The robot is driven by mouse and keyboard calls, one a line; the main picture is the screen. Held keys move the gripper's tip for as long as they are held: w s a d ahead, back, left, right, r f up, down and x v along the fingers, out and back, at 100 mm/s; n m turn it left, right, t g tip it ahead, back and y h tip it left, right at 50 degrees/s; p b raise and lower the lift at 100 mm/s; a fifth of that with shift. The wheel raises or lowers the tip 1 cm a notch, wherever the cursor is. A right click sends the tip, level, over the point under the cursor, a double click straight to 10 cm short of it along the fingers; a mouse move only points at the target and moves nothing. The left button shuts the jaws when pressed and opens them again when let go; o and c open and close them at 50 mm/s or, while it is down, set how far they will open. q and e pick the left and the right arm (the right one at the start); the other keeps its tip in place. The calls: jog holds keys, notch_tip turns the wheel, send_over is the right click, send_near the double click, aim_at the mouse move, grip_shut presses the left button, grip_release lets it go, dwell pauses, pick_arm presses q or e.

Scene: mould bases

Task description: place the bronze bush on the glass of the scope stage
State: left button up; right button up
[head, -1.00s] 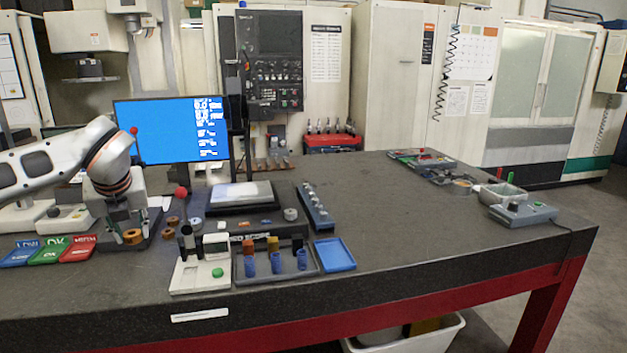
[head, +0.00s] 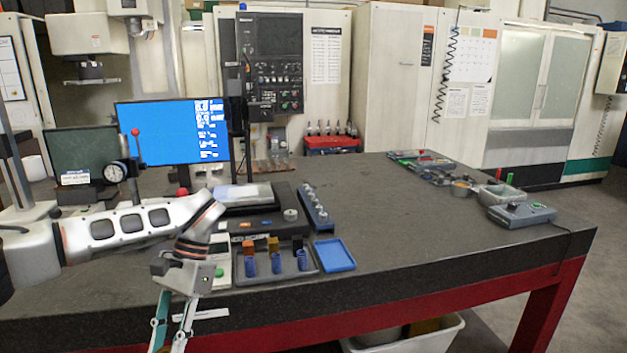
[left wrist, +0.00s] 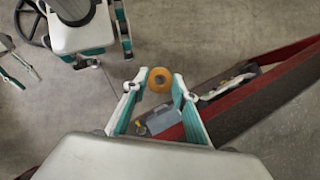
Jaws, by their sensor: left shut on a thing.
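My left gripper (left wrist: 156,82) is shut on the bronze bush (left wrist: 160,78), an orange-brown ring held between its fingertips with grey floor below, in the left wrist view. In the head view the gripper hangs in front of the bench's front edge; its fingertips and the bush are cut off by the bottom of the picture. The scope stage (head: 280,200) is a dark block on the bench with a pale glass (head: 242,194) on top, bare where it shows. My right gripper (left wrist: 30,78) shows only as two teal-and-white fingers, apart and empty, at the left wrist view's left edge.
A tray of small blue and coloured parts (head: 293,277), an empty blue tray (head: 334,255) and a rack of grey pieces (head: 314,207) stand near the stage. A dial gauge (head: 115,172) stands behind my left arm. The bench's right middle is clear.

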pick_arm(q)
jog(key=shift+s+d+f+n+g+h, duration=0.1)
jog(key=shift+s+d+f+n+h, duration=0.15)
jog(key=shift+s+d+n+h, duration=0.35)
jog(key=shift+s+d+f+n+g+h, duration=0.1)
jog(key=shift+s+d+f+n+h, duration=0.15)
jog(key=shift+s+n, duration=0.6)
jog(key=shift+s+d+f+n+g+h, duration=0.1)
jog(key=shift+s+d+f+n+h, duration=0.1)
jog(key=shift+s+d+n+h, duration=0.5)
jog(key=shift+w+a+y, duration=0.2)
jog(key=shift+a+y, duration=0.05)
